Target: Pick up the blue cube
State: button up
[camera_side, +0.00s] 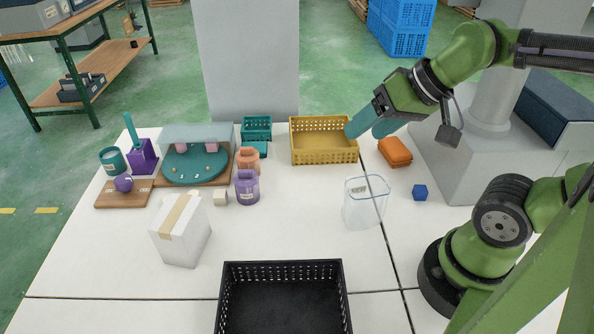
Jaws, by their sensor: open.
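The blue cube (420,192) sits on the white table at the right, between the clear container and my arm's base side. Nothing covers it. My gripper (366,128) is open, with teal fingers pointing down and left. It is above and behind the cube, up and to the left of it in the picture, near the right end of the yellow basket. I see nothing between its fingers.
An orange block (395,152) lies behind the cube. A clear container (365,204) stands left of it. The yellow basket (322,157) is at the back and a black crate (283,266) at the front. A white box (180,230) stands left. The table around the cube is clear.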

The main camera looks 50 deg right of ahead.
jog(key=w+d+f+m+g+h, duration=0.1)
jog(key=d+f+m+g+h, duration=0.2)
jog(key=d, duration=0.8)
jog(key=m+g+y, duration=0.3)
jog(key=g, duration=0.2)
send_near(421, 188)
jog(key=f, duration=0.2)
jog(key=a+f, duration=0.1)
jog(key=f, duration=0.1)
jog(key=shift+w+a, duration=0.15)
jog(key=f, duration=0.2)
jog(key=s+f, duration=0.1)
jog(key=f, duration=0.1)
jog(key=shift+a+f, duration=0.1)
jog(key=shift+f, duration=0.45)
jog(key=c, duration=1.1)
